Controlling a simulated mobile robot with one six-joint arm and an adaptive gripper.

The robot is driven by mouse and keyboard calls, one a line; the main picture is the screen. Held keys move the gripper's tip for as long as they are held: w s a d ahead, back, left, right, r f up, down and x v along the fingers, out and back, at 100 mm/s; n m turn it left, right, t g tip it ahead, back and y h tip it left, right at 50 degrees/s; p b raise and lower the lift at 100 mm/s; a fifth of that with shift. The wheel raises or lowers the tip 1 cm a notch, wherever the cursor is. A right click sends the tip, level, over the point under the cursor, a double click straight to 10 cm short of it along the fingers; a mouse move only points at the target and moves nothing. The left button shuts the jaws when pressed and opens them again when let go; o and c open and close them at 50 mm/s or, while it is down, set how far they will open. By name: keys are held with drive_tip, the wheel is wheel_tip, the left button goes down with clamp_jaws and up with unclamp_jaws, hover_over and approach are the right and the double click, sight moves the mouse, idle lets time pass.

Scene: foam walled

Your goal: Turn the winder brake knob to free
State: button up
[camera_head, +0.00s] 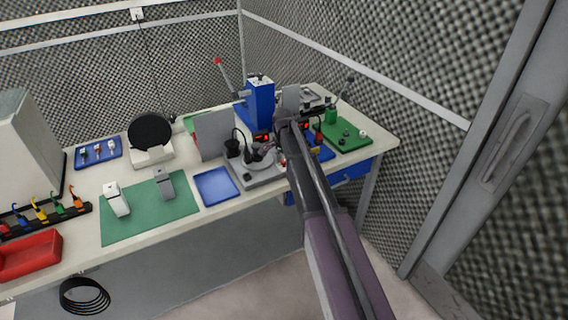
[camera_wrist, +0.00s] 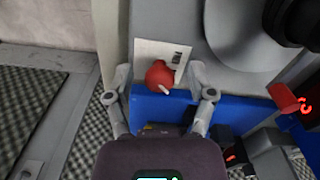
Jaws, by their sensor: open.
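The red brake knob (camera_wrist: 159,75) shows in the wrist view, with a short white pointer mark aimed down and slightly right. It sits against a pale label plate (camera_wrist: 150,48) with small dark lettering that I cannot read clearly. My gripper (camera_wrist: 160,72) is open, with one finger on each side of the knob. A gap shows on both sides; I cannot tell how deep the fingers reach. In the head view my arm covers the knob, and my gripper (camera_head: 290,126) is over the right part of the workbench.
A grey machine body (camera_wrist: 222,28) with a black round part (camera_wrist: 298,22) is close above right of the knob. A red part (camera_wrist: 286,98) is to the right. The workbench (camera_head: 82,187) holds a blue press (camera_head: 260,103), a green board (camera_head: 342,136) and a blue tray (camera_head: 215,187).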

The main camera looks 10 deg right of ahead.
clamp_jaws()
drive_tip(key=shift+d, duration=0.1)
